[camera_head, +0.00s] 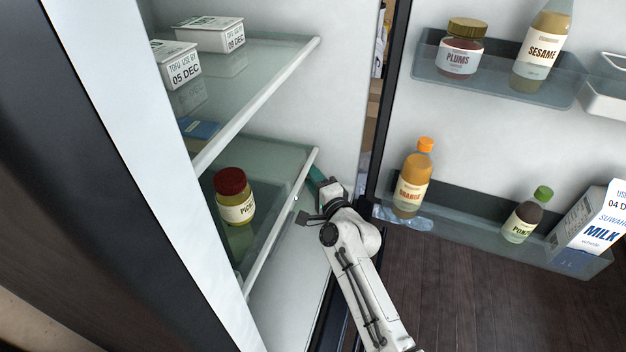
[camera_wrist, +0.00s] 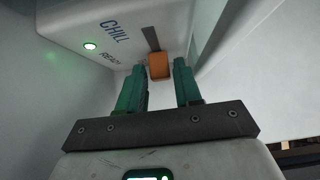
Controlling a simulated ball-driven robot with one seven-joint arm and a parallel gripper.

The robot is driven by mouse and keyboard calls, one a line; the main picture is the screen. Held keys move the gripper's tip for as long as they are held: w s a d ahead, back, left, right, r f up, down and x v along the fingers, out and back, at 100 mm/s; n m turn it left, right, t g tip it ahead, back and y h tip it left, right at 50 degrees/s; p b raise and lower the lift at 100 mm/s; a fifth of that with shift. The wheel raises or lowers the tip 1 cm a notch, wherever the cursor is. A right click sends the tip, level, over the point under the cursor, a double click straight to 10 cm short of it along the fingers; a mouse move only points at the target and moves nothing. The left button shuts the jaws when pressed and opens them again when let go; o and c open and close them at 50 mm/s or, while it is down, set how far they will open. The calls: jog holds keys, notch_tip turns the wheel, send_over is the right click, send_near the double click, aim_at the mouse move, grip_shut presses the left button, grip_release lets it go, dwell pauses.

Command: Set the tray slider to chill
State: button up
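The tray slider is an orange knob (camera_wrist: 159,66) on a pale panel, at the near end of a dark slot (camera_wrist: 150,38), beside a partly readable label starting "REA" (camera_wrist: 110,57). The CHILL label (camera_wrist: 114,32) is farther along the slot. My gripper (camera_wrist: 160,82) has green fingers, spread open, with the knob between or just beyond their tips; I cannot tell whether they touch it. In the head view my gripper (camera_head: 318,180) reaches in beside the lower fridge shelf, and the slider is hidden there.
A green light (camera_wrist: 90,46) glows on the panel. A pickle jar (camera_head: 235,205) stands on the lower shelf (camera_head: 283,215), left of my gripper. The open door with bottles, including an orange one (camera_head: 411,185), is close on the right.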

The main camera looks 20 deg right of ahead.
grip_shut()
dwell(0.5)
jog(key=shift+s+a+p, duration=0.7)
jog(key=shift+s+a, duration=0.15)
jog(key=shift+s, duration=0.3)
jog(key=shift+s+a, duration=0.2)
jog(key=shift+s, duration=0.1)
jog(key=shift+f, duration=0.15)
grip_release()
